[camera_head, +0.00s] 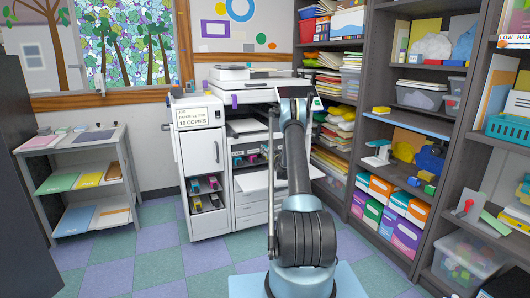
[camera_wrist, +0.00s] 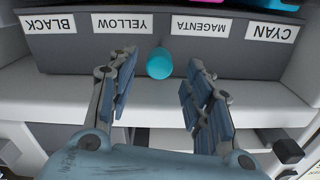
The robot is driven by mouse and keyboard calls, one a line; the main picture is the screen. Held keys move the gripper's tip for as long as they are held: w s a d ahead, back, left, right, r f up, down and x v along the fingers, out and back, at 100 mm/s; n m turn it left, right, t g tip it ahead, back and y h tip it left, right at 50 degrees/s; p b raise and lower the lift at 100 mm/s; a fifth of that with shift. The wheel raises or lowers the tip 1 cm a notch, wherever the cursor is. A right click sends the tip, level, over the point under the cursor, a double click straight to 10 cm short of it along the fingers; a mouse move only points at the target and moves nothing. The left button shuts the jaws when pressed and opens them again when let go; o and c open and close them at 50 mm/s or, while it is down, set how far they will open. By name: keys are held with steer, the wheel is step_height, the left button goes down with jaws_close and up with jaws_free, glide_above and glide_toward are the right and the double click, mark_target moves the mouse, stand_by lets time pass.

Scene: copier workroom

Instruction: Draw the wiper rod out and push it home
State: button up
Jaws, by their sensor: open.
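The wiper rod's end shows as a round teal knob (camera_wrist: 159,64) in the wrist view, in front of a dark grey panel (camera_wrist: 160,50); the rod's shaft is hidden behind the knob. My gripper (camera_wrist: 160,72) is open, one finger on each side of the knob. I see a gap on both sides, but cannot tell whether the fingertips reach past the knob in depth. The panel has upside-down labels reading BLACK, YELLOW, MAGENTA and CYAN.
A white ledge (camera_wrist: 50,100) lies along the panel's edge. A dark block (camera_wrist: 288,150) is at lower right in the wrist view. A low shelf table (camera_head: 75,145) stands left of the copier and loaded shelves (camera_head: 365,100) stand right. Tiled floor (camera_head: 150,268) is open at front left.

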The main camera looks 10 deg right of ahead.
steer(key=v, duration=0.7)
steer(key=shift+c, duration=0.5)
steer(key=c, duration=0.4)
steer(key=shift+s+d+f+m, duration=0.1)
steer(key=shift+s+d+m, duration=0.1)
steer(key=shift+m, duration=0.1)
steer(key=c, duration=0.5)
steer(key=m, duration=0.1)
steer(key=s+m, duration=0.1)
steer(key=m, duration=0.2)
steer(key=shift+s+d, duration=0.35)
jaws_close()
steer(key=s+d+m, duration=0.2)
steer(key=s+m, duration=0.2)
steer(key=m, duration=0.7)
steer(key=x, duration=1.4)
